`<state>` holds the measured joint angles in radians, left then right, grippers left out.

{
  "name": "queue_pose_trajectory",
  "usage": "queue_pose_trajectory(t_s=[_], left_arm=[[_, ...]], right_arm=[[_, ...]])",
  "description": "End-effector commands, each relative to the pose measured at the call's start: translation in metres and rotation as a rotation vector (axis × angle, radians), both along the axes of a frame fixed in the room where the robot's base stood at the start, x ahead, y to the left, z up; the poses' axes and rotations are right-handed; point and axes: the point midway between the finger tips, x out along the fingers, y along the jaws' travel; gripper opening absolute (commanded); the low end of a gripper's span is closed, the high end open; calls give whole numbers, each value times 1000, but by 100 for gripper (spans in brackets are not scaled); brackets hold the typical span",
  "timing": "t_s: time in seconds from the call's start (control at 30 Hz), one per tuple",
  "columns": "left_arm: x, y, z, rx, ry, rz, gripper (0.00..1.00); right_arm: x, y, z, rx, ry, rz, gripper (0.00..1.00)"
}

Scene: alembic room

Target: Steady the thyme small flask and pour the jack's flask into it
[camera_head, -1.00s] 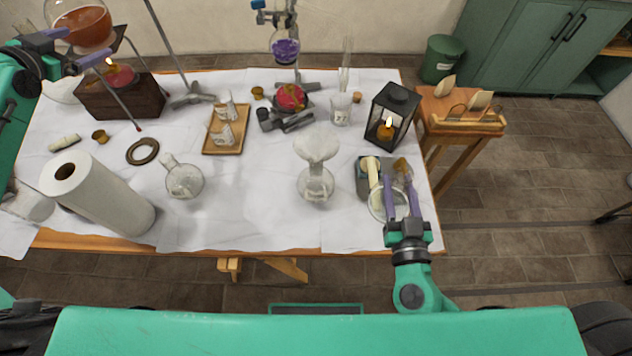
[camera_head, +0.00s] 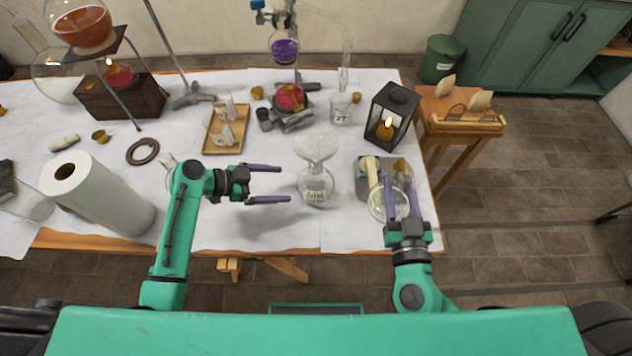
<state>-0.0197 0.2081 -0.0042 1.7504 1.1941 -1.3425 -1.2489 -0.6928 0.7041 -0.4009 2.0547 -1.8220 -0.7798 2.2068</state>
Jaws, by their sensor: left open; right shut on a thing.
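The thyme small flask (camera_head: 315,187) is a clear round glass flask with a label, upright on the white cloth, with a clear funnel (camera_head: 317,147) in its mouth. My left gripper (camera_head: 277,183) is open, just left of the flask, with its fingers pointing at it and not touching. My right gripper (camera_head: 401,182) is shut on the jack's flask (camera_head: 381,207), a clear round flask by the grey jack (camera_head: 364,184) at the table's right side. The fingers partly cover this flask; I cannot tell whether it is lifted.
A black lantern with a lit candle (camera_head: 390,105) stands behind the jack. A wooden tray (camera_head: 210,148) holds small items. Another flask (camera_head: 167,165) is mostly hidden by my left arm. Cloth in front of the thyme flask is clear.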

Motion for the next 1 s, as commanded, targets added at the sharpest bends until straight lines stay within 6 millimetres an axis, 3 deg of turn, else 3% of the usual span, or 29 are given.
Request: queue_pose_trajectory(t_s=[0.17,0.7,1.0], left_arm=[[-4,-15,-3,-24,-7,-23,100],[18,-85,-43,-21,-6,-22,100],[20,-93,-48,-20,-6,-21,100]], right_arm=[[0,0,1,0,-2,0,0],[0,0,1,0,-2,0,0],[0,0,1,0,-2,0,0]])
